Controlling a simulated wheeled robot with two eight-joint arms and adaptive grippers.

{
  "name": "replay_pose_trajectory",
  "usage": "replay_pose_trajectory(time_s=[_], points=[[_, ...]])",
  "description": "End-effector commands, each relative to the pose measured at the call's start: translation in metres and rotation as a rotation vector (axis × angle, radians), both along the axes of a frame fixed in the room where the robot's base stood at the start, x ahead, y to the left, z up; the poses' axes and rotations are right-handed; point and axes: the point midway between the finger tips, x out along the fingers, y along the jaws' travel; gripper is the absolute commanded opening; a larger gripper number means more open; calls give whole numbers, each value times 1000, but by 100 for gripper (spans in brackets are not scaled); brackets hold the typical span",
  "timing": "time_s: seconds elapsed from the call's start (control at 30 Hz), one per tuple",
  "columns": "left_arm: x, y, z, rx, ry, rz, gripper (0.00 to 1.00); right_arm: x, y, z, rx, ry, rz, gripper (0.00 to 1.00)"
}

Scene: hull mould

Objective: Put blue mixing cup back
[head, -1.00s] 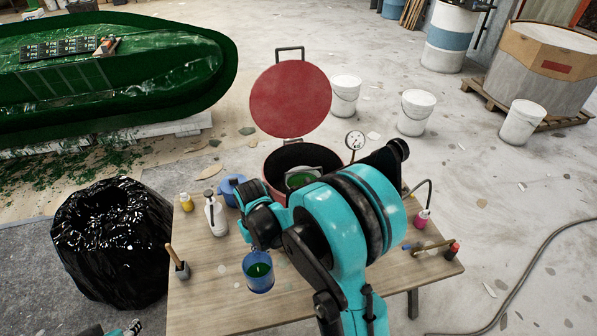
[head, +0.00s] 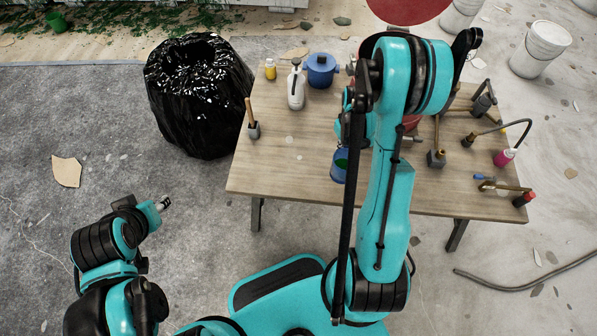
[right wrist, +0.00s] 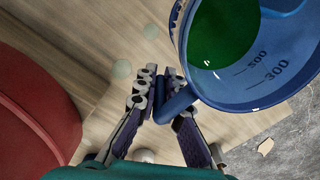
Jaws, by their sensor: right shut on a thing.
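The blue mixing cup (head: 340,166) shows over the front middle of the wooden table, partly behind my right arm. In the right wrist view the cup (right wrist: 262,92) has a blue rim, scale marks of 200 and 300, and green stuff inside. My right gripper (right wrist: 160,88) is shut on the cup's handle (right wrist: 176,106). In the head view my right arm hides most of that gripper. The height of the cup over the table is hard to tell. My left gripper (head: 165,203) is at the left, away from the table; its fingers are too small to read.
The wooden table (head: 285,175) bears a blue pot (head: 320,70), white sprayer (head: 296,85), yellow bottle (head: 270,69), brush in a holder (head: 252,122), and pink bottle (head: 504,157). A black bag (head: 198,100) stands left. The table's front left is clear.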

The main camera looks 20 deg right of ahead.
Motion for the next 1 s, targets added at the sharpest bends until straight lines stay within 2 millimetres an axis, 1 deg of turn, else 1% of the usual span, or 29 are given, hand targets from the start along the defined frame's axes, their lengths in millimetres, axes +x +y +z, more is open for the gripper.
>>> replay_pose_trajectory(time_s=[0.07, 0.13, 0.3, 0.4, 0.5, 0.6, 0.73, 0.9, 1.0], points=[[0, 0, -6, 0, 0, 0, 40, 8, 3, -11, 0, 0, 4, 0], [0, 0, -12, 0, 0, 0, 40, 20, 10, -20, 0, 0, 6, 0], [0, 0, -27, 0, 0, 0, 40, 57, 32, -46, 0, 0, 6, 0], [0, 0, -35, 0, 0, 0, 40, 75, 43, -58, 0, 0, 5, 0], [0, 0, -40, 0, 0, 0, 40, 88, 50, -66, 0, 0, 3, 0], [0, 0, -41, 0, 0, 0, 40, 95, 54, -70, 0, 0, 2, 0], [0, 0, -45, 0, 0, 0, 40, 97, 56, -76, 0, 0, 0, 0], [0, 0, -60, 0, 0, 0, 40, 97, 55, -104, 0, 0, 0, 0], [0, 0, -64, 0, 0, 0, 40, 97, 55, -112, 0, 0, 0, 0]])
